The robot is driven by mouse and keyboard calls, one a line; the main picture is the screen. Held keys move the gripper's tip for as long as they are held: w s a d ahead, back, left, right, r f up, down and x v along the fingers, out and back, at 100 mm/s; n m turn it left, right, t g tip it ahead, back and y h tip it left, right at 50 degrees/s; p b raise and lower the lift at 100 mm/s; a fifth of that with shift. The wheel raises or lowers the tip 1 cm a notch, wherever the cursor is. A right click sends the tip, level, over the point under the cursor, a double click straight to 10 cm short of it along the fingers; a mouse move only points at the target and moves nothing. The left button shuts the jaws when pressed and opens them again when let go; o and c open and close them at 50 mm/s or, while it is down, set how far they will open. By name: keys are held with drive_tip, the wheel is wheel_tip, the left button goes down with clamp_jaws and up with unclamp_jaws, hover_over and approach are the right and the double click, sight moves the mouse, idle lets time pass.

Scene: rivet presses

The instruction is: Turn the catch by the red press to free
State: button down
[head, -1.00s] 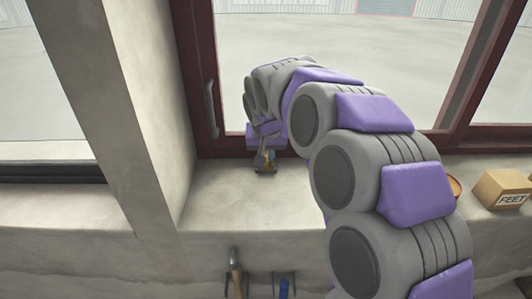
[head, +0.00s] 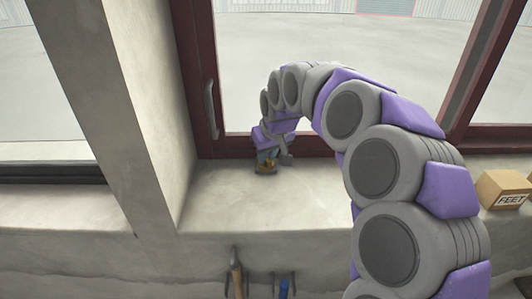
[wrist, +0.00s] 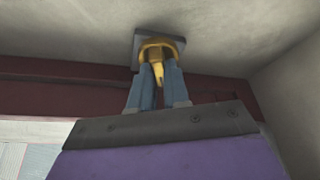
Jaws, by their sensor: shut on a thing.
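The catch (head: 265,170) is a small brass-yellow piece on the pale sill, by the foot of the dark red window frame. In the wrist view the catch (wrist: 157,45) has a rounded brass head and a narrow tongue on a square grey plate. My gripper (head: 267,158) reaches down to it from above. In the wrist view the blue-grey fingers of my gripper (wrist: 160,82) are shut on the brass part, with the tongue between them. The fingers partly hide the catch. I cannot make out a red press in either view.
The dark red window frame (head: 205,75) with a grey handle (head: 210,108) rises behind the sill (head: 235,205). A box marked FEET (head: 503,190) stands at the right. A hammer (head: 236,270) and a blue-handled tool (head: 284,288) hang below the sill's front edge.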

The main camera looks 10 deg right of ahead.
drive_tip(key=n+y, duration=0.1)
drive_tip(key=n, duration=0.2)
drive_tip(key=n+g+y, duration=0.1)
drive_tip(key=n, duration=0.2)
drive_tip(key=shift+w+d, duration=0.15)
drive_tip(key=n+g, duration=0.1)
drive_tip(key=n, duration=0.2)
drive_tip(key=shift+y, duration=0.4)
drive_tip(key=shift+w+n+g+y, duration=0.1)
drive_tip(key=shift+n+g+y, duration=0.35)
drive_tip(key=shift+n, duration=1.45)
drive_tip(key=shift+g, duration=0.25)
drive_tip(key=shift+r, duration=0.1)
drive_tip(key=c, duration=1.1)
unclamp_jaws()
drive_tip(key=shift+d, duration=0.1)
